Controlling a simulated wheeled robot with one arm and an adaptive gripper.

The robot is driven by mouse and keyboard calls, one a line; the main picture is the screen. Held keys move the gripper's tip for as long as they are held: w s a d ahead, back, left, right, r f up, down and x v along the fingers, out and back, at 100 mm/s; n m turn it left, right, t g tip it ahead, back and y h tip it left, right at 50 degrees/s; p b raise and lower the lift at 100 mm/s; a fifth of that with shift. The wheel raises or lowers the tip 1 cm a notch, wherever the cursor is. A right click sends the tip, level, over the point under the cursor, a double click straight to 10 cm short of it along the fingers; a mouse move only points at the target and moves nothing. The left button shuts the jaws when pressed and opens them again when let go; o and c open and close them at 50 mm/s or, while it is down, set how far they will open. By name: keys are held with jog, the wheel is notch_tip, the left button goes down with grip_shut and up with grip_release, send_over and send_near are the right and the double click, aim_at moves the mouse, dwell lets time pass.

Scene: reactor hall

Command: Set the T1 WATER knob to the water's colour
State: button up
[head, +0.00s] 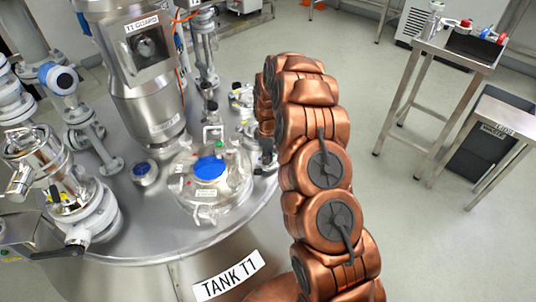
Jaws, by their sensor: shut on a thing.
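Tank T1 (235,215) is a large steel vessel at the left, with a "TANK T1" label on its front. On its top, a clear round cover (222,205) shows a bright blue round patch (210,168), which looks like the water. My arm comes up through the middle and bends down behind itself. My gripper (263,158) is a small dark part low at the tank top's right side, mostly hidden behind my arm. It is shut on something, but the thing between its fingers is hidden. I cannot make out the T1 WATER knob or its setting.
A steel column marked "T1 GUARD" (150,105), a blue-faced fitting (145,172) and several pipes and valves crowd the tank top. At the right stand a steel table (430,50) with small items and a lower bench (510,112). The floor between is clear.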

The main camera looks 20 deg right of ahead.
dwell(0.3)
jog(key=o, duration=1.1)
jog(key=shift+o, duration=0.2)
notch_tip(320, 180, up, 12)
dwell(0.5)
